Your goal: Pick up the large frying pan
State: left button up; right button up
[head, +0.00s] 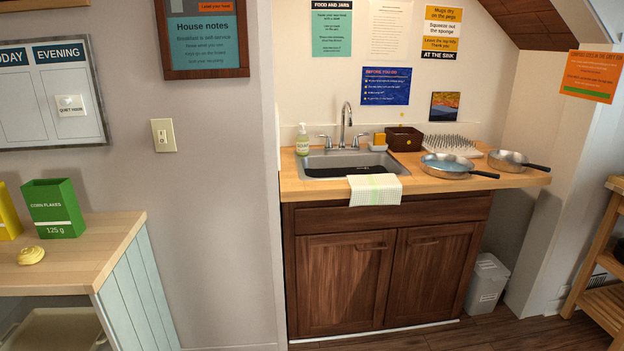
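Two pans sit on the wooden counter to the right of the sink in the head view. The larger frying pan (446,164) has a blue-tinted inside and a metal rim. Its dark handle points right, along the counter's front edge. Neither of my grippers is in view.
The counter (310,187) holds a sink (322,161) with a draped towel (375,189), soap bottle (302,140), dark basket (404,139) and spiked drying rack (452,143). A bin (487,284) stands right of the cabinet (384,268). A side counter (80,262) is left, wooden shelving (600,260) right.

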aim_at(443, 165)
jog(key=i+z, duration=0.15)
jog(key=i, duration=0.35)
jog(key=i+j+z, duration=0.2)
jog(key=i, duration=0.3)
